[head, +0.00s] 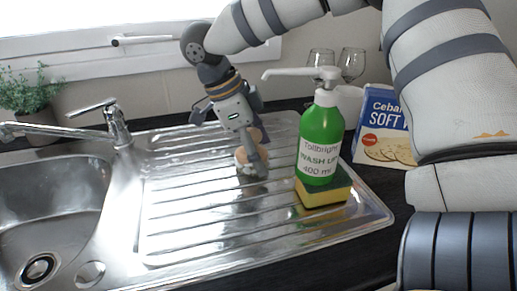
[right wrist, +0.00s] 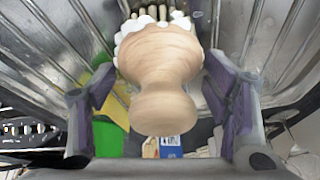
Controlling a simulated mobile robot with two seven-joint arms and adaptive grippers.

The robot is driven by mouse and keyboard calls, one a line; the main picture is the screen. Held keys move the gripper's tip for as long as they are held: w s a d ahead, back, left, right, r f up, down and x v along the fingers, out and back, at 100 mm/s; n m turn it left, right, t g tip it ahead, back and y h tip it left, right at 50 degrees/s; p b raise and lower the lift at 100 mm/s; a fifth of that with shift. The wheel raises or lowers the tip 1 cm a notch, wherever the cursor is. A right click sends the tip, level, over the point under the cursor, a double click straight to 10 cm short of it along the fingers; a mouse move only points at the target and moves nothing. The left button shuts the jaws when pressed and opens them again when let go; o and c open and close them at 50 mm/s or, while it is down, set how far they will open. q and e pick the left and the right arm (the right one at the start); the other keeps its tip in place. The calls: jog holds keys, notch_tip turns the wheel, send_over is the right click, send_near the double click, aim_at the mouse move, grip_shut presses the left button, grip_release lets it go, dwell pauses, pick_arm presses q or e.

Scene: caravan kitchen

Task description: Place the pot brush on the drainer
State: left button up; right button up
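The pot brush (head: 252,160), a pale wooden knob with white bristles, is on the ribbed steel drainer (head: 190,215), left of the green bottle. In the right wrist view the brush (right wrist: 160,75) lies between the two spread fingers, with a gap on each side. My right gripper (head: 243,133) points down just above the brush and partly hides it. It is open and holds nothing. My left gripper is not in view.
A green wash-up bottle (head: 321,140) stands at a yellow-green sponge (head: 323,190) on the drainer's right. Behind are a cracker box (head: 385,128) and glasses (head: 351,63). The sink (head: 50,205) and tap (head: 117,125) are left. The drainer's front is clear.

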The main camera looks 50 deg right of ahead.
jog(key=v, duration=1.2)
jog(key=shift+r+b, duration=0.2)
jog(key=shift+b, duration=0.15)
